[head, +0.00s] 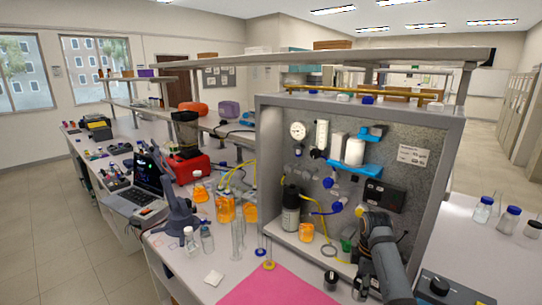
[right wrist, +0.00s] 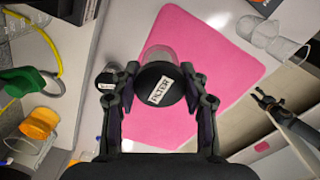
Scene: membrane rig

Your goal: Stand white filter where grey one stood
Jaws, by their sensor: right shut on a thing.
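My right gripper (right wrist: 158,92) is shut on a filter (right wrist: 160,86) in the right wrist view. The filter has a round black cap with a white FILTER label. Its body is mostly hidden under the cap and looks pale greyish, so I cannot tell if it is the white or the grey one. In the head view my right arm (head: 383,255) reaches the front of the rig at lower right, and its fingers are partly hidden. A dark cylinder (head: 291,210) with a pale label stands at the rig's left. My left gripper (right wrist: 263,98) shows small and dark, its opening unclear.
A pink mat (head: 275,288) lies in front of the rig (head: 441,150). A small black-capped jar (head: 331,281) stands by its right edge. An orange beaker (head: 306,232) stands on the rig's base. Clear cylinders (head: 237,240) stand left of the mat. The mat's middle is bare.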

